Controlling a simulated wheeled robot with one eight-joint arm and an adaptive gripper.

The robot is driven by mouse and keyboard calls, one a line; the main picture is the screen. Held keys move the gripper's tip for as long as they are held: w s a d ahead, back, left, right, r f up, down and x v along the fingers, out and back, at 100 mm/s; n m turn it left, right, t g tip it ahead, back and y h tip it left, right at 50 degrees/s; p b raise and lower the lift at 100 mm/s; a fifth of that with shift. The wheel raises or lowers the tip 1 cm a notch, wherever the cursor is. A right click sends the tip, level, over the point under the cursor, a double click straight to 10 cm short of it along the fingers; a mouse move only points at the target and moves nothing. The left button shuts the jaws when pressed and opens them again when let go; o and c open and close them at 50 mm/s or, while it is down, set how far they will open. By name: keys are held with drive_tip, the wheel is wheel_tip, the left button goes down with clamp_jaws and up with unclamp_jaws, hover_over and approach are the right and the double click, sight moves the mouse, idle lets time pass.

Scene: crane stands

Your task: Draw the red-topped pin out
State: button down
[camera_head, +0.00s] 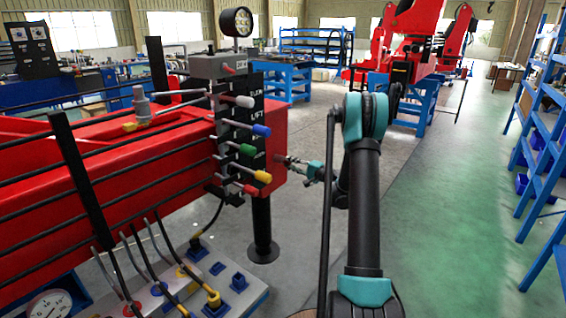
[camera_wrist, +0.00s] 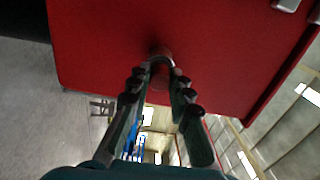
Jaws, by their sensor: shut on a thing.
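My gripper (camera_head: 289,161) is at the right end face of the red beam (camera_head: 272,125). In the wrist view, my gripper (camera_wrist: 161,66) reaches towards the red face with its fingertips closed around a small round pin head (camera_wrist: 160,52). The pin is mostly hidden by the fingertips, and its red top is hard to make out against the red face. The pin cannot be made out in the head view. How far it sits in the beam cannot be told.
A valve block with several levers, with white (camera_head: 245,101), blue (camera_head: 261,130), yellow (camera_head: 263,176) and red (camera_head: 249,189) handles, stands just left of my gripper. A black support leg (camera_head: 262,225) is below the beam. The floor to the right is clear up to a blue rack (camera_head: 548,130).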

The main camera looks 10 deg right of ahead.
drive_tip(key=v, duration=0.7)
idle(0.9)
